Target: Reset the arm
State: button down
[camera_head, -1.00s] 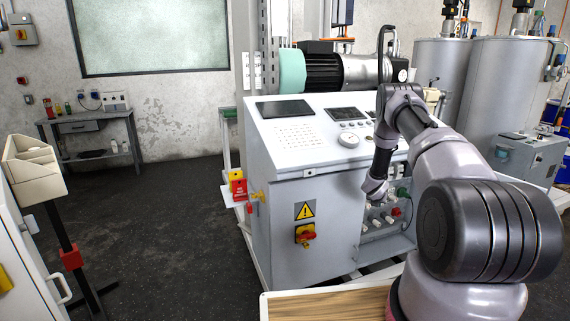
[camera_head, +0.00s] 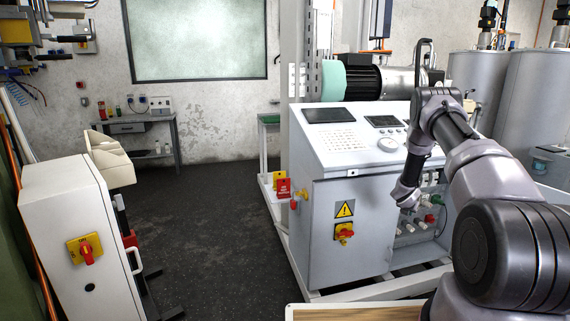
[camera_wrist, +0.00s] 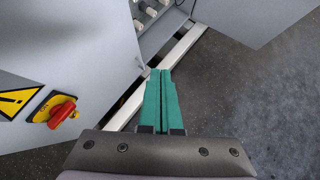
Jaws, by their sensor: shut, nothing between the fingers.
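My arm (camera_head: 455,150) is on the right of the head view, bent, with its forearm raised in front of the control cabinet and its wrist part hanging down. In the wrist view my gripper (camera_wrist: 161,75) shows two green fingers lying side by side, shut with nothing between them. It points down past the cabinet's lower edge toward the dark floor. In the head view I cannot make out the fingers.
The control cabinet (camera_head: 335,262) with a red-and-yellow switch (camera_head: 344,231) stands close to my arm. A white cabinet (camera_head: 62,205) with another rotary switch (camera_head: 85,250) stands at left. Dark floor (camera_head: 220,240) lies open between them. Metal tanks (camera_head: 535,95) stand at the back right.

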notch_tip(320, 180, up, 24)
jog(key=s+r+m+h, duration=0.1)
jog(key=s+m+h, duration=0.1)
jog(key=m, duration=0.7)
jog(key=s+a+r+m+g, duration=0.1)
jog(key=s+a+r+m, duration=0.1)
jog(key=s+r+m, duration=0.35)
jog(key=s+a+r+m+g, duration=0.1)
jog(key=s+a+r+m, duration=0.2)
jog(key=s+r, duration=0.5)
jog(key=s+a+r+m+y, duration=0.2)
jog(key=s+a+r+m, duration=0.5)
jog(key=s+r, duration=0.4)
jog(key=s+a+r+m+t+y, duration=0.1)
jog(key=s+a+m+y, duration=0.2)
jog(key=s+a, duration=0.5)
jog(key=s+a+r+m+y, duration=0.1)
jog(key=s+a+m+y, duration=0.3)
jog(key=s+a, duration=0.5)
jog(key=s, duration=0.4)
jog(key=shift+s+r+t+y, duration=0.2)
jog(key=shift+s+t+y, duration=0.1)
jog(key=shift+t+y, duration=0.1)
jog(key=shift+d, duration=0.2)
